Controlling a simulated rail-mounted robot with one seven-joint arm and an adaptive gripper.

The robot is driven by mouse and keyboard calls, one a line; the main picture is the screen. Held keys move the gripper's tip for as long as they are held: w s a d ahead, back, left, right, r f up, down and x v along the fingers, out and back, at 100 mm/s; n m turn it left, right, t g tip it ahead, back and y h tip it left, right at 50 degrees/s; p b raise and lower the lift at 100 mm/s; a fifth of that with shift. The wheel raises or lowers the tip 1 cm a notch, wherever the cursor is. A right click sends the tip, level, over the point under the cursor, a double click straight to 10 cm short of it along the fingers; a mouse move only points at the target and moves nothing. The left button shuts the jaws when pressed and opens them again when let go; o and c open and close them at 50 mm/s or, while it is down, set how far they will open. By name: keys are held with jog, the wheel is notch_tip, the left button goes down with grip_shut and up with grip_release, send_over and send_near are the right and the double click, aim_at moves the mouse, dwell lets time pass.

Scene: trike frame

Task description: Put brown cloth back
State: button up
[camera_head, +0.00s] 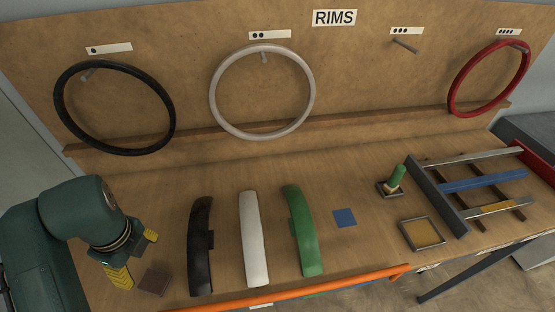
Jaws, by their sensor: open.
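The brown cloth (153,282) is a small dark brown square lying flat on the workbench at the front left, left of the black fender. My gripper (140,257) reaches in from the left, with its yellow fingers spread apart and nothing seen between them. It is just above and left of the brown cloth in the picture. I cannot tell its height over the bench or whether it touches the cloth. A blue square (344,217), perhaps another cloth, lies flat right of the green fender.
Black (200,245), white (253,238) and green (302,230) fenders lie mid-bench. An orange bar (300,291) runs along the front. Rims hang behind.

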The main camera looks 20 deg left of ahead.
jog(key=w+d+r+n+t+y, duration=0.2)
jog(key=w+d+r+t, duration=0.15)
jog(key=w, duration=0.45)
jog(key=w+d+r+n+t+y, duration=0.1)
jog(key=w+d+r+n+t, duration=0.2)
jog(key=w, duration=0.5)
jog(key=w+d+r+n+t, duration=0.2)
jog(key=w+d+r, duration=0.1)
jog(key=d, duration=0.3)
jog(key=w+d+r+n+t, duration=0.1)
jog(key=w+d+r+t, duration=0.15)
jog(key=d, duration=0.25)
jog(key=s+d+r+n+t+h, duration=0.2)
jog(key=s+d+r+n+t, duration=0.2)
jog(key=d+r, duration=0.5)
jog(key=s+d+r+n+t+h, duration=0.3)
jog(key=s+d+r+t, duration=0.4)
jog(key=d, duration=0.9)
notch_tip(320, 180, up, 3)
jog(key=shift+s+d+f+n+h, duration=0.2)
jog(key=shift+s+n+h, duration=0.1)
jog(key=shift+s+n, duration=0.15)
